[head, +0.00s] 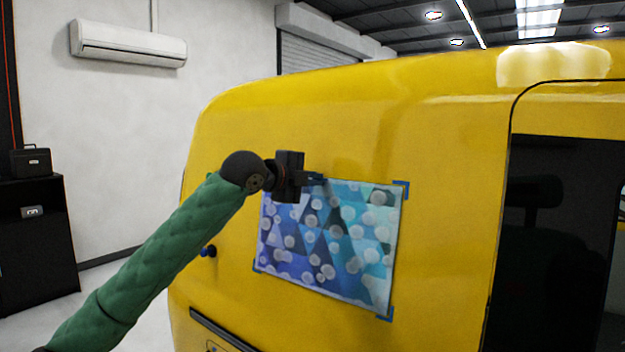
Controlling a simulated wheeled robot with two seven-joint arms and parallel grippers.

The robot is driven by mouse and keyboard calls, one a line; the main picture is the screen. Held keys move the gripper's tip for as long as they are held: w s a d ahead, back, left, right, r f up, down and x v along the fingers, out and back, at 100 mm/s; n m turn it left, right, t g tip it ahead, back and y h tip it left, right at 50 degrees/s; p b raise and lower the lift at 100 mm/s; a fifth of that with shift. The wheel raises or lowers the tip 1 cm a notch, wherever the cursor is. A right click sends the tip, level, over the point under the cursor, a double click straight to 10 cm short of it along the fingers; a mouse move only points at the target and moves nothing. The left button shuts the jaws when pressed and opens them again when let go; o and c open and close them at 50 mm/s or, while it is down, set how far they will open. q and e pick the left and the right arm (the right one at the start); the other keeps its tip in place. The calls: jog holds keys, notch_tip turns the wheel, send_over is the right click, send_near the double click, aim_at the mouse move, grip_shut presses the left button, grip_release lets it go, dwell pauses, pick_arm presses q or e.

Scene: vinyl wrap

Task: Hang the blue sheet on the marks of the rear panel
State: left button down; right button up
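The blue sheet (335,245), patterned with triangles and pale dots, lies against the yellow rear panel (440,240) of the vehicle. Blue corner marks show at its top right (403,187), bottom right (386,314) and bottom left (256,266). The sheet sits close to these marks, slightly inside the right ones. My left gripper (314,178) is at the sheet's top edge, left of its middle, and hides the top-left corner and any mark there. Its fingers are small and dark, and I cannot tell whether they grip the edge. My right gripper is not in view.
A dark window (555,230) is to the right of the panel. A small dark knob (209,251) sticks out left of the sheet. A black cabinet (35,250) with a case (31,161) stands at the far left. The panel above the sheet is bare.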

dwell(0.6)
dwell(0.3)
pick_arm(q)
jog(key=c, duration=1.5)
grip_release()
jog(key=shift+w, duration=0.1)
jog(key=shift+c, duration=0.2)
